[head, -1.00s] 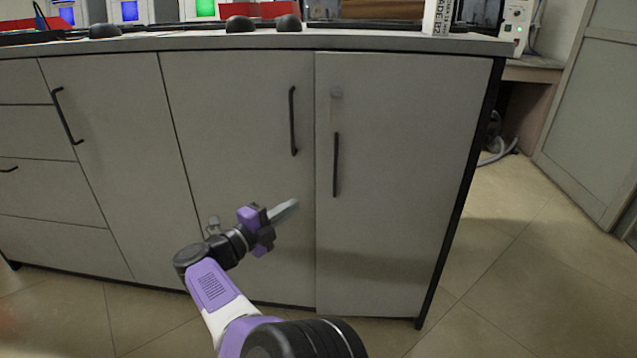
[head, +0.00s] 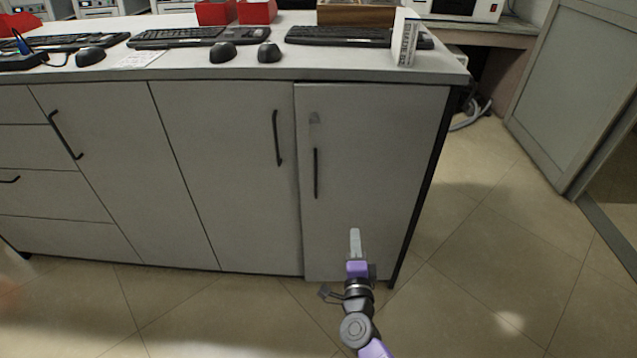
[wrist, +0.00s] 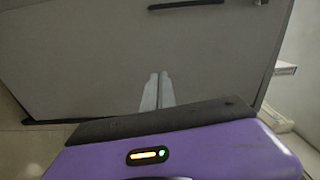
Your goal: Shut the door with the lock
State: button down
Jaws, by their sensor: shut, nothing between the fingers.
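The door with the lock (head: 375,180) is the grey right-hand cabinet door in the head view. It has a small round lock (head: 314,118) near its upper left corner and a dark vertical handle (head: 316,173) below that. Its left and bottom edges look slightly proud of the neighbouring door, so it seems a little ajar. My gripper (head: 355,240) is shut and empty, in front of the door's lower part. In the wrist view, the shut fingers (wrist: 157,92) point at the door face, with the handle (wrist: 187,4) at the top. I cannot tell if they touch it.
The neighbouring grey door (head: 225,180) is shut and has its own handle. The counter (head: 300,71) above holds keyboards, mice, red boxes and a white upright card (head: 405,40). Open tiled floor (head: 480,250) lies to the right.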

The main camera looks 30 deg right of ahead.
jog(key=w+a+r+n+t+y, duration=0.1)
jog(key=w+a+r+t+y, duration=0.1)
jog(key=a+r+y, duration=0.3)
jog(key=b, duration=0.6)
send_near(316, 190)
jog(key=shift+h, duration=0.3)
jog(key=x, duration=0.6)
jog(key=shift+w+a, duration=0.1)
jog(key=shift+w, duration=0.3)
